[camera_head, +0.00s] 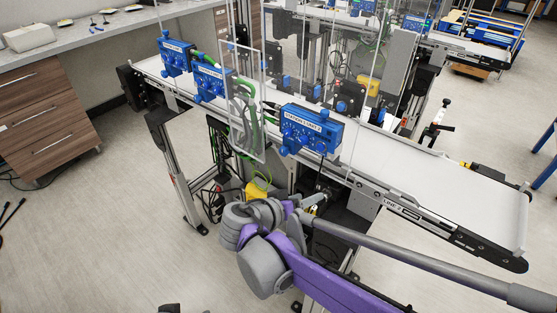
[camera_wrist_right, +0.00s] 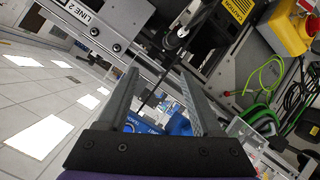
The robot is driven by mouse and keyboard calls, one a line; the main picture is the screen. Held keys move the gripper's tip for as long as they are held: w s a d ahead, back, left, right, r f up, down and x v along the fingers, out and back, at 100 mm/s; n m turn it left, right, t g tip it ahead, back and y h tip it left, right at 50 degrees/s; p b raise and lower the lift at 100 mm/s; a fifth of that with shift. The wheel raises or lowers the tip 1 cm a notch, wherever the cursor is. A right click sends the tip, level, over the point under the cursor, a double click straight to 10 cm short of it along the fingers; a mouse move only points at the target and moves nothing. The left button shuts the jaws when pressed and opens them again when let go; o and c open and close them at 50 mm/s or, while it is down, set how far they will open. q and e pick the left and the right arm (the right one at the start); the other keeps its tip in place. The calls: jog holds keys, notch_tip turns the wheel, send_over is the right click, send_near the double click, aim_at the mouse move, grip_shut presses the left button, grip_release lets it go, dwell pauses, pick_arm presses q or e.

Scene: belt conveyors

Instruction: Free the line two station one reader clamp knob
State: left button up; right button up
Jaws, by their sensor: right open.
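The line two conveyor (camera_head: 395,158) runs across the head view with a blue station box (camera_head: 311,130) on its near side; its label seems to read station 1, line 2. My right gripper (camera_head: 313,199) is below that box, under the belt edge, partly hidden by my own wrist. In the right wrist view its jaws (camera_wrist_right: 158,80) are open, with nothing held between them. A black round part on a rod (camera_wrist_right: 176,40), possibly the reader clamp knob, is beyond the fingertips. I cannot tell for sure that it is the knob. My left gripper is not clearly visible.
The line 2 rail (camera_wrist_right: 85,20) and a caution-labelled panel (camera_wrist_right: 238,12) are close to the right gripper. A yellow box with a red button (camera_wrist_right: 290,32) and green cables (camera_wrist_right: 262,92) are at the right. Open floor (camera_head: 110,225) lies left of the conveyor.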

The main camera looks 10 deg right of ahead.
aim_at(282, 153)
jog(key=w+a+r+m+t+h+b, duration=0.1)
jog(key=w+a+r+t+h, duration=0.1)
jog(key=a, duration=0.4)
jog(key=w+a+r+m+t+h, duration=0.1)
jog(key=w+a+r+m+t, duration=0.15)
jog(key=a, duration=0.45)
jog(key=shift+n, duration=0.35)
jog(key=x, duration=1)
jog(key=shift+w+d+f+p, duration=0.15)
jog(key=shift+w+d+p, duration=0.05)
jog(key=shift+d+p, duration=0.2)
grip_shut()
